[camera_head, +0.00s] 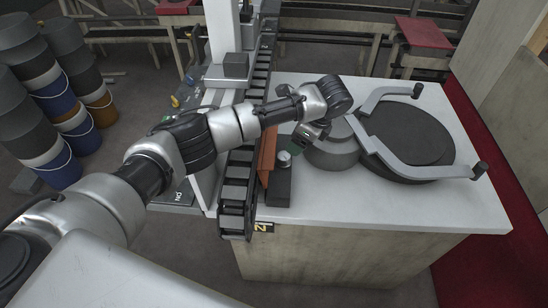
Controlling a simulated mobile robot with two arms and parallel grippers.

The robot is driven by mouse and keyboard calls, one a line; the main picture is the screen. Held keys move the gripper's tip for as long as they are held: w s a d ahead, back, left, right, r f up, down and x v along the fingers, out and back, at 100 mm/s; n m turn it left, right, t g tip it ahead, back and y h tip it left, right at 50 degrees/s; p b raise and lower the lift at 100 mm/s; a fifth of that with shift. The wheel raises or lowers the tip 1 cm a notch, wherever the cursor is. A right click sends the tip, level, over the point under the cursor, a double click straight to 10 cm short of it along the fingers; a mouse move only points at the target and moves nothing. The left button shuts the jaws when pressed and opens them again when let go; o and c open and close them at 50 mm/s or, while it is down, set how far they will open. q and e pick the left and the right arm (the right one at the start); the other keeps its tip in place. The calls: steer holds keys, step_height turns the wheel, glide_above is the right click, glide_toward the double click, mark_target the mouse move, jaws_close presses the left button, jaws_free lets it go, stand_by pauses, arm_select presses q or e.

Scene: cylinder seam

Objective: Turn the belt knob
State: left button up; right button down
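A small round silver knob (284,158) sits on top of a black box (280,186) near the front left of the white-topped workbench; I take it to be the belt knob. My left arm reaches in from the left over the bench. Its gripper (301,148) points down just right of the knob, very close to it. Its fingers are small and partly hidden by the wrist, so I cannot tell whether they are open or touch the knob. My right gripper is not in view.
A grey cylinder (333,153) stands right behind the gripper. A large dark disc (415,140) with a grey two-handled frame (380,152) fills the bench's right side. An orange plate (266,155) and a black cable chain (236,180) lie left of the knob. Stacked buckets (55,95) stand far left.

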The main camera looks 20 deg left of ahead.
mark_target(285, 156)
arm_select(q)
steer(key=p+x, duration=0.1)
steer(key=x, duration=0.7)
steer(key=shift+w+a+f, duration=0.1)
steer(key=shift+a+f, duration=0.05)
steer(key=shift+f, duration=0.15)
steer(key=shift+a+f, duration=0.2)
steer(key=shift+f, duration=0.35)
steer(key=c, duration=0.9)
